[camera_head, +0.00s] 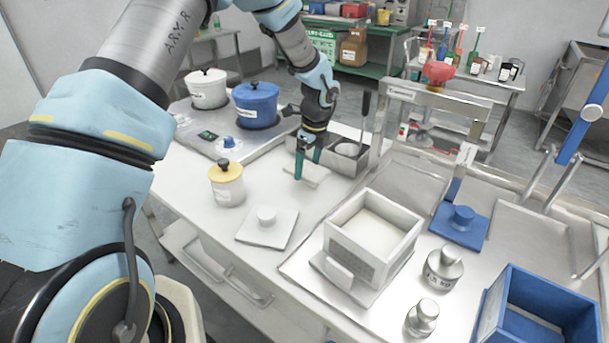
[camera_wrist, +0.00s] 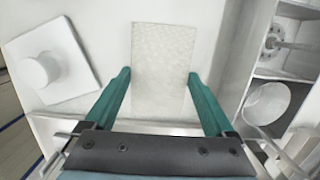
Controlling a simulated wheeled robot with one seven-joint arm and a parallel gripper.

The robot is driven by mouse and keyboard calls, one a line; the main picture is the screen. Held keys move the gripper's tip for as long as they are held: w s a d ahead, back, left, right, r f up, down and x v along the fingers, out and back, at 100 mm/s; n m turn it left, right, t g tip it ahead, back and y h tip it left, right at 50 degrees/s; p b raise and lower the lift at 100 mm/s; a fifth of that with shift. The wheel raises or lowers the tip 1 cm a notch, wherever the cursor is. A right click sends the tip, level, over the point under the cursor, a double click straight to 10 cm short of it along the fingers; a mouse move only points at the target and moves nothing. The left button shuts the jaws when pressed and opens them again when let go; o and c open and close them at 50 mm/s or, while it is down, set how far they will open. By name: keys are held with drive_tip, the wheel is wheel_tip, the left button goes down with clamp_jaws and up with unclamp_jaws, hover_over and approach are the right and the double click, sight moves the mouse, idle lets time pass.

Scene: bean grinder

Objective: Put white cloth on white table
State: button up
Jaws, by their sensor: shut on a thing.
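The white cloth (camera_wrist: 163,50) is a flat, pale, textured rectangle between the green fingers of my gripper (camera_wrist: 159,74) in the wrist view. My gripper is shut on it across its width. In the head view the cloth (camera_head: 316,178) shows at the fingertips of my gripper (camera_head: 307,169), level and low over the white table (camera_head: 190,245). I cannot tell whether it touches the tabletop.
A metal tray with compartments (camera_head: 345,150) stands close right of my gripper. A hotplate with pots (camera_head: 257,104) is behind left. A white box (camera_head: 372,235) stands right.

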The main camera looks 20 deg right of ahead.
sight(309, 170)
drive_tip(key=shift+f+p, duration=0.6)
drive_tip(key=shift+f, duration=1.75)
drive_tip(key=shift+s+f, duration=0.1)
drive_tip(key=o, duration=1)
drive_tip(key=r+b, duration=0.1)
drive_tip(key=r, duration=0.3)
drive_tip(key=s+r+b, duration=0.1)
drive_tip(key=r, duration=0.3)
drive_tip(key=d+r, duration=0.1)
drive_tip(key=r, duration=0.3)
drive_tip(key=shift+s+r+b, duration=0.1)
drive_tip(key=shift+s+b, duration=0.2)
drive_tip(key=shift+b, duration=0.1)
